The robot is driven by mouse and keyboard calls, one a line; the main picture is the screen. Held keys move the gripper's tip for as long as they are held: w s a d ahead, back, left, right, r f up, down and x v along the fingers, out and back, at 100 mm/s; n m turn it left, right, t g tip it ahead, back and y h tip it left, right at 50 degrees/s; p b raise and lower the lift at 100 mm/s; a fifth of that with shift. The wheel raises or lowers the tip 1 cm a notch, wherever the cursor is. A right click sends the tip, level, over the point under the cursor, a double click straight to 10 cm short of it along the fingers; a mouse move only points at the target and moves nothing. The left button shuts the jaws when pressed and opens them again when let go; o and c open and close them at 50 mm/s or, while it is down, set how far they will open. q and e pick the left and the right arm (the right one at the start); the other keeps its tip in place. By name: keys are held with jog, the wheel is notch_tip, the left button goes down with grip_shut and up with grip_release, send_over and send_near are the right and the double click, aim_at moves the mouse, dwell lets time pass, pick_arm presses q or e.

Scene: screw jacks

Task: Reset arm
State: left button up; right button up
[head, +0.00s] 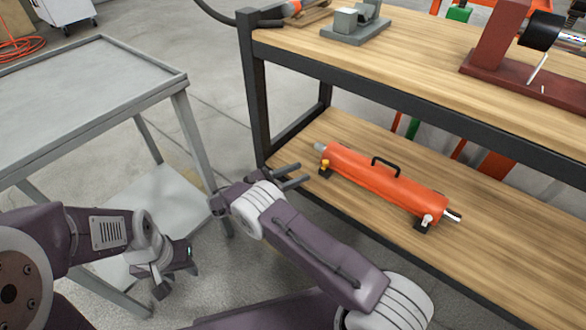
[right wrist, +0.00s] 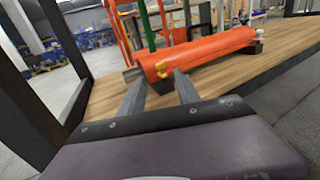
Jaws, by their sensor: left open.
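My right gripper (head: 298,176) reaches toward the lower wooden shelf. Its two fingers are apart with nothing between them, also in the right wrist view (right wrist: 160,88). An orange cylindrical jack (head: 378,178) with a black handle lies on the lower shelf, just beyond the fingertips. In the right wrist view the jack (right wrist: 205,50) lies ahead of the fingers, its yellow fitting near the right finger; I cannot tell whether they touch. My left gripper (head: 177,281) hangs low at the left beside the grey metal table, open and empty, fingers pointing down.
The workbench (head: 420,60) has a dark frame and wooden top above the lower shelf (head: 500,235). A grey vise-like block (head: 355,24) and a red stand (head: 497,50) are on top. The grey table (head: 85,95) stands left. Bare floor lies between table and bench.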

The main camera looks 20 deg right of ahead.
dwell(0.5)
jog(key=s+d+r+m+g+y+p, duration=0.6)
jog(key=s+r+m+y+p, duration=0.1)
jog(key=s+p, duration=0.2)
jog(key=s+a+r+m+t+y+p, duration=0.1)
jog(key=s+a+r+m+y+p, duration=0.1)
jog(key=s+r+m+y+p, duration=0.35)
jog(key=s+a+r+m+t+y+p, duration=0.2)
jog(key=s+a+r+m+y+p, duration=0.1)
jog(key=s+r+m+y, duration=0.4)
notch_tip(320, 180, up, 36)
jog(key=s+m+h+p, duration=0.1)
jog(key=h+p, duration=0.1)
jog(key=p, duration=3.5)
jog(key=shift+s, duration=0.15)
jog(key=shift+d+r+m, duration=0.1)
jog(key=shift+m, duration=0.15)
